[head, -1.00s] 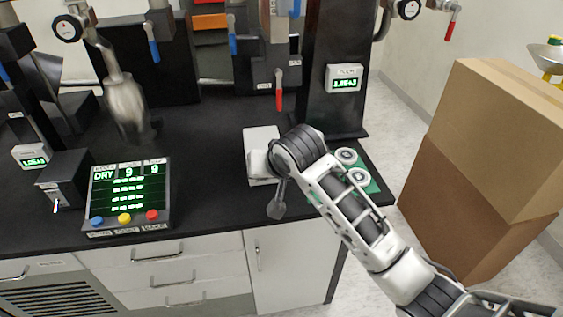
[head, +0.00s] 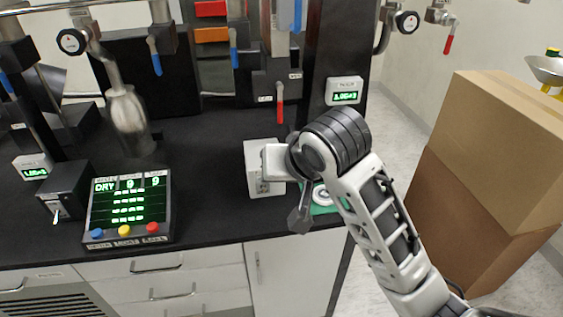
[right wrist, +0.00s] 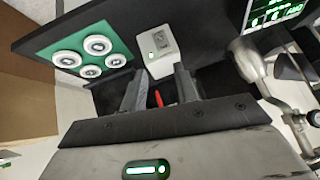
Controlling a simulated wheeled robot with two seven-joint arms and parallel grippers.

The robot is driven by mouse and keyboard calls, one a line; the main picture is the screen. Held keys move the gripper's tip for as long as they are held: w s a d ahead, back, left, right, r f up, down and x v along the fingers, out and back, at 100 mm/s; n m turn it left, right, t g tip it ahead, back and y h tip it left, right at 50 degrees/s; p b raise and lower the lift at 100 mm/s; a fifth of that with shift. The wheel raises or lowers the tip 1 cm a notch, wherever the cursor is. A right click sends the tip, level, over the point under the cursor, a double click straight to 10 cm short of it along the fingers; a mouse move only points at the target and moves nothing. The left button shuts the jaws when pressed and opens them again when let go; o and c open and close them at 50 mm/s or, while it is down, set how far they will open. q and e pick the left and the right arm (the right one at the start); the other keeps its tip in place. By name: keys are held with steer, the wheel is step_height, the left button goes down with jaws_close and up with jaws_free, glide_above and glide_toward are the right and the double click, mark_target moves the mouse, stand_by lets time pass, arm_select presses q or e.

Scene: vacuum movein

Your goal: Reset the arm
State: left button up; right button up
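My right arm (head: 375,200) comes in from the lower right in the head view and bends over the right end of the black bench. Its gripper is mostly hidden there behind the forearm. In the right wrist view my right gripper (right wrist: 160,88) has its two dark fingers apart, with nothing held between them. A red handle (right wrist: 158,98) shows in the gap, farther off. My left arm and gripper are in neither view.
A white box (head: 258,170) and a green mat with round white fittings (right wrist: 92,50) lie close to my right arm. A control panel (head: 128,208) stands on the left. A red-handled valve (head: 280,103) hangs behind. Stacked cardboard boxes (head: 490,165) stand right.

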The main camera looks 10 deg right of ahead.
steer(key=s+d+f+n+y, duration=0.1)
steer(key=s+f, duration=0.2)
steer(key=f, duration=1.3)
steer(key=s+d+f+n+t, duration=0.1)
steer(key=s+d+f, duration=0.1)
steer(key=s+f, duration=0.4)
steer(key=s+d+f+n+t, duration=0.1)
steer(key=s+d+f, duration=0.2)
steer(key=s+f, duration=0.3)
steer(key=s, duration=0.2)
steer(key=shift+s+d, duration=0.35)
